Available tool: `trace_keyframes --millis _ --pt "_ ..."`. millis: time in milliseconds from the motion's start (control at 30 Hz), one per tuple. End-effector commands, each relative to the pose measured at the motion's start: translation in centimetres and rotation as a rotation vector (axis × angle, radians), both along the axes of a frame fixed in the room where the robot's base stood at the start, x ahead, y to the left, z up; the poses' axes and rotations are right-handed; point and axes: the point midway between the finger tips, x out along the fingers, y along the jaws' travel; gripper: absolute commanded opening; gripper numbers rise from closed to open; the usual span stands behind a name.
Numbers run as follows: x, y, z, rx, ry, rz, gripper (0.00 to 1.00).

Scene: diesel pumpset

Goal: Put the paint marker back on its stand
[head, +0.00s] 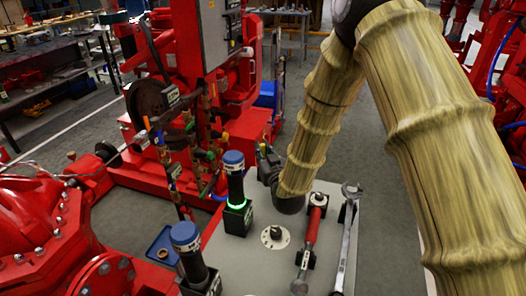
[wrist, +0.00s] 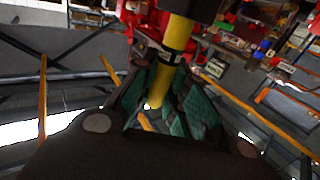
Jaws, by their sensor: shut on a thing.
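A yellow paint marker (wrist: 178,32) with a dark band and a dark upper end shows in the wrist view. My gripper (wrist: 166,88) is shut on it, with green pads on both sides. In the head view my gripper (head: 267,160) is above the far part of the grey bench top, and the marker cannot be made out there. A pale round base (head: 275,237) with a dark centre sits on the bench top, nearer than the gripper; I cannot tell whether it is the marker's stand.
Two blue-capped dark cylinders stand in black holders, one (head: 235,185) with a green glowing ring, one (head: 190,258) nearer. A red-handled tool (head: 312,230) and a wrench (head: 346,235) lie at the right. Red pump machinery (head: 160,150) stands at the left.

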Motion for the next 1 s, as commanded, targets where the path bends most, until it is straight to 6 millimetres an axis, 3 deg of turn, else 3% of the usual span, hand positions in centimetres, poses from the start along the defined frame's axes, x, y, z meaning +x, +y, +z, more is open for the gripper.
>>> trace_keyframes --millis 933,967,1000 --pt "0.0 0.0 -1.5 0.0 0.0 0.0 0.0" --pt "0.0 0.0 -1.4 0.0 -0.001 0.0 0.18" --pt "0.0 0.0 -1.4 0.0 -0.001 0.0 0.25"
